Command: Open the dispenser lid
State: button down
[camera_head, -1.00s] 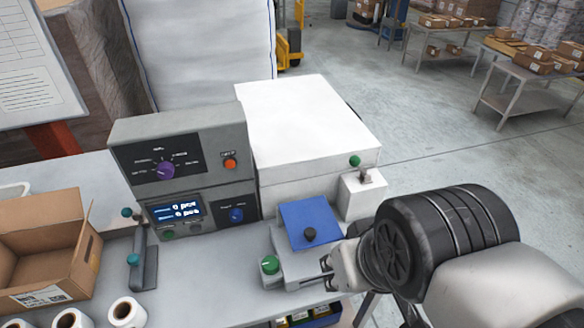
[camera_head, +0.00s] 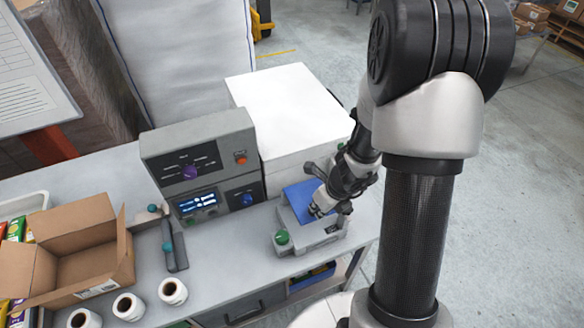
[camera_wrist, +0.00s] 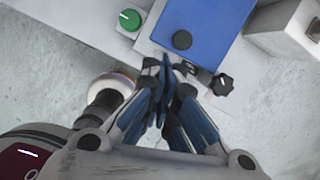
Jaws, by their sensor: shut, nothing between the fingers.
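The dispenser is a small pale grey unit on the bench, and its front body shows in the head view (camera_head: 318,241). Its blue lid (camera_head: 293,196) lies flat on top; part of it is hidden by my gripper (camera_head: 318,211). In the wrist view the blue lid (camera_wrist: 207,22) carries a round black knob (camera_wrist: 182,40). A black star-shaped knob (camera_wrist: 222,84) sits near its front edge. My gripper (camera_wrist: 163,80) is shut and empty, its fingertips just in front of the lid's near edge. I cannot tell whether they touch the unit.
A green button (camera_head: 282,238) sits at the unit's left. A grey control box (camera_head: 200,165) with a lit display stands behind it to the left, and a large white box (camera_head: 285,110) behind. An open carton (camera_head: 85,250) and several white rolls (camera_head: 173,291) lie to the left.

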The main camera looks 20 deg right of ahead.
notch_tip(320, 180, down, 13)
jog(key=s+m+g+b, duration=0.1)
jog(key=m+b, duration=0.3)
jog(key=b, duration=0.3)
jog(key=shift+w+d+r+p, duration=0.25)
jog(key=shift+w+r+p, duration=0.5)
jog(key=shift+p, duration=0.75)
jog(key=shift+w+d+r+p, duration=0.25)
jog(key=shift+w+r+p, duration=0.45)
jog(key=shift+p, duration=0.8)
jog(key=shift+s+r, duration=0.15)
jog(key=shift+r, duration=0.1)
